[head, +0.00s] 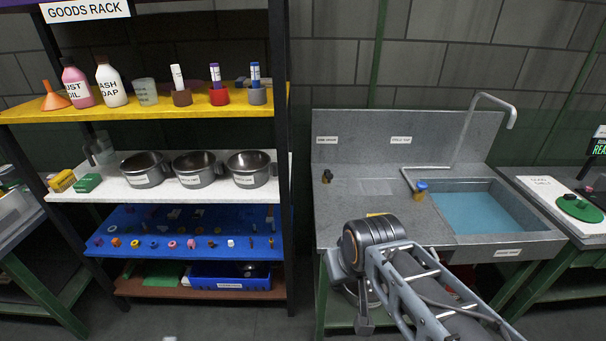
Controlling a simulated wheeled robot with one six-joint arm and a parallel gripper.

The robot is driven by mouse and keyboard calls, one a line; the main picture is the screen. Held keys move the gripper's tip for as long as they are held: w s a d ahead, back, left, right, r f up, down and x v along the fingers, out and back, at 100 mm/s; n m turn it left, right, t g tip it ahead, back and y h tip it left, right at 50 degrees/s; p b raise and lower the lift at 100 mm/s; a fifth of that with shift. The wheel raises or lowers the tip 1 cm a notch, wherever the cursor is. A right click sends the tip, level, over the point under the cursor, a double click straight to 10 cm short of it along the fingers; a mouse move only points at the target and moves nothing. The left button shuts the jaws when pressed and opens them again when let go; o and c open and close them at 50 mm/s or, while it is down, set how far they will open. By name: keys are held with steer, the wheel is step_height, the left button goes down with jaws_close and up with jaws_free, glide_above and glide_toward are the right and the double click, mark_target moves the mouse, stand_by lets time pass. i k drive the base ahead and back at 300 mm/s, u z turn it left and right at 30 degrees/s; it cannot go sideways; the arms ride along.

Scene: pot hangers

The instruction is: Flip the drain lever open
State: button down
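A grey sink unit (352,229) stands right of centre, its basin holding blue water (485,212). No part is plainly readable as the drain lever. A small dark upright fitting (327,176) stands on the counter's left, below a small white label (327,139) too small to read surely. A blue-topped fitting (421,187) stands at the basin's left edge. My arm rises in front of the sink unit and hides part of its front. A grey part at my arm's lower end (365,318) may be my gripper; its fingers cannot be made out, nor anything held.
A bent spout (483,97) rises behind the basin. A goods rack (284,180) with bottles, pots and small parts stands left. A white-topped table (556,200) with a green disc (580,207) adjoins at right. A narrow floor gap separates rack and sink.

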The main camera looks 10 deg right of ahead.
mark_target(327, 172)
steer(key=i, duration=1)
